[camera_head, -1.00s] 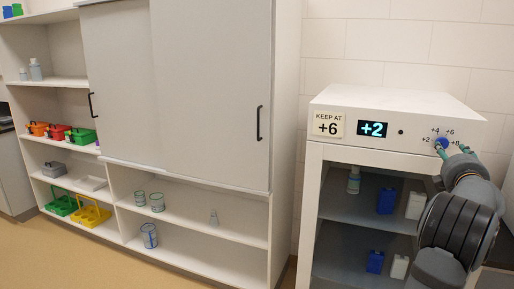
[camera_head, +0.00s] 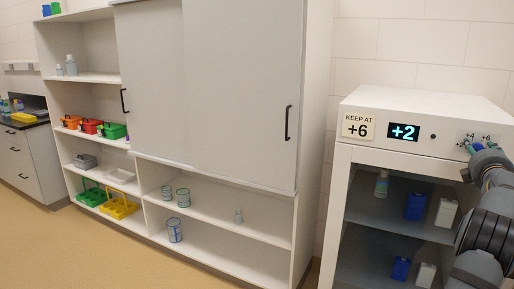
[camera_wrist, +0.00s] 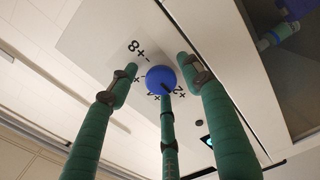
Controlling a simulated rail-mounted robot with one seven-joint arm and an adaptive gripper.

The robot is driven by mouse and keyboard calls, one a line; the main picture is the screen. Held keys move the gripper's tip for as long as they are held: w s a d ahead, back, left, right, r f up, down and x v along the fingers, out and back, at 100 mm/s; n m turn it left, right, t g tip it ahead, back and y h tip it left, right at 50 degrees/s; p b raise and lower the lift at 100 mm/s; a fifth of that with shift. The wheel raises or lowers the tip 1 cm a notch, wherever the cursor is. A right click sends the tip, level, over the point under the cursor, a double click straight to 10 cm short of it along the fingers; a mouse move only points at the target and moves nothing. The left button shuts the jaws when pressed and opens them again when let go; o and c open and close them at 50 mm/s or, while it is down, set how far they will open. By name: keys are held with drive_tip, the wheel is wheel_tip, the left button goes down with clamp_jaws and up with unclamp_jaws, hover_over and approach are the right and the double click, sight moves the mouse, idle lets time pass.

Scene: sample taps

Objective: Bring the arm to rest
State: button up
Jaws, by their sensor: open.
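My gripper (camera_head: 474,146) is at the front panel of the white cabinet (camera_head: 425,106), at the right edge of the head view. In the wrist view its green fingers (camera_wrist: 160,76) are spread around a blue knob (camera_wrist: 161,80) with printed numbers near it. The fingers are open; whether any fingertip touches the knob I cannot tell. My arm runs down in front of the cabinet's right side.
Blue and white containers (camera_head: 415,206) and a bottle (camera_head: 381,184) stand on the shelves behind the cabinet's front. A tall shelf unit with grey sliding doors (camera_head: 240,90) stands to the left. The floor (camera_head: 90,250) in front of it is clear.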

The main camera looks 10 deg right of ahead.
drive_tip(key=v, duration=1.2)
drive_tip(key=w+d+m, duration=0.1)
drive_tip(key=w+d, duration=0.1)
drive_tip(key=w, duration=0.1)
drive_tip(key=w+d+m+p, duration=0.1)
drive_tip(key=w+d+m, duration=0.1)
drive_tip(key=w+d, duration=0.1)
drive_tip(key=w+d+m, duration=0.2)
drive_tip(key=w+d, duration=0.1)
drive_tip(key=shift+r+p, duration=0.15)
drive_tip(key=shift+p, duration=0.25)
drive_tip(key=m+p, duration=0.6)
drive_tip(key=m, duration=0.6)
drive_tip(key=shift+w+a, duration=0.1)
drive_tip(key=m+p, duration=0.2)
drive_tip(key=shift+m, duration=0.4)
drive_tip(key=shift+f+m, duration=0.25)
drive_tip(key=shift+m, duration=0.05)
drive_tip(key=shift+a+f, duration=0.1)
